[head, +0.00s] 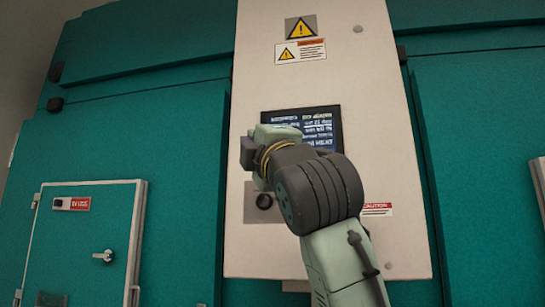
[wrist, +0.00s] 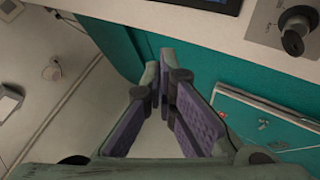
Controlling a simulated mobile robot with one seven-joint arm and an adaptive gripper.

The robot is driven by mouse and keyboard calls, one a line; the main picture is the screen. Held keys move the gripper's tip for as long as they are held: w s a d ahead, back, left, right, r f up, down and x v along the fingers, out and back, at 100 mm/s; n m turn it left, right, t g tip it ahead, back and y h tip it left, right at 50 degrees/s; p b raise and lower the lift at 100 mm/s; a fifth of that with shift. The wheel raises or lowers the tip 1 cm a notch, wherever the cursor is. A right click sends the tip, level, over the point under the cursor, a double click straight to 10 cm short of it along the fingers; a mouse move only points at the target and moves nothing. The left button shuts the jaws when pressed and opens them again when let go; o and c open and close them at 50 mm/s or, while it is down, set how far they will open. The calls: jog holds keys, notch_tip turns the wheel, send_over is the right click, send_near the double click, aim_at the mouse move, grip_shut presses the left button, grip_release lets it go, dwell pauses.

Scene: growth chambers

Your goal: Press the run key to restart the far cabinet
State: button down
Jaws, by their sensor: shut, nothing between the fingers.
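The cabinet's pale control panel (head: 310,75) faces me in the head view, with a dark screen (head: 328,125) of white and blue text partly covered by my arm. A round dark knob or key switch (head: 264,201) sits on a grey plate below the screen. In the wrist view the knob (wrist: 294,36) is at the upper right and a strip of the screen (wrist: 215,4) is at the top edge. My gripper (wrist: 167,75) is shut and empty, apart from the knob and left of it in that view. I cannot make out a labelled run key.
Teal cabinet walls (head: 150,130) flank the panel. A small teal door (head: 80,250) with a handle and a red label is at lower left. Warning signs (head: 300,50) are above the screen. In the wrist view, pale floor or wall with small fittings (wrist: 52,70) lies left.

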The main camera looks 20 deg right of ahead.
jog(key=w+d+p, duration=0.1)
jog(key=w+d, duration=0.3)
jog(key=w, duration=0.3)
jog(key=shift+w+d, duration=0.15)
jog(key=shift+d, duration=0.2)
jog(key=shift+w+d, duration=0.1)
dwell(1.2)
jog(key=shift+w+d, duration=0.15)
jog(key=shift+w, duration=0.1)
jog(key=shift+w+d, duration=0.2)
jog(key=shift+w, duration=0.05)
dwell(0.6)
jog(key=shift+s+a, duration=0.1)
jog(key=shift+s, duration=0.05)
jog(key=shift+s+a, duration=0.3)
jog(key=shift+s, duration=0.15)
jog(key=shift+s, duration=0.1)
jog(key=s+a, duration=0.1)
jog(key=s, duration=0.1)
jog(key=s+a+b, duration=0.1)
jog(key=s, duration=0.1)
jog(key=shift+a+b, duration=0.3)
jog(key=shift+a, duration=0.1)
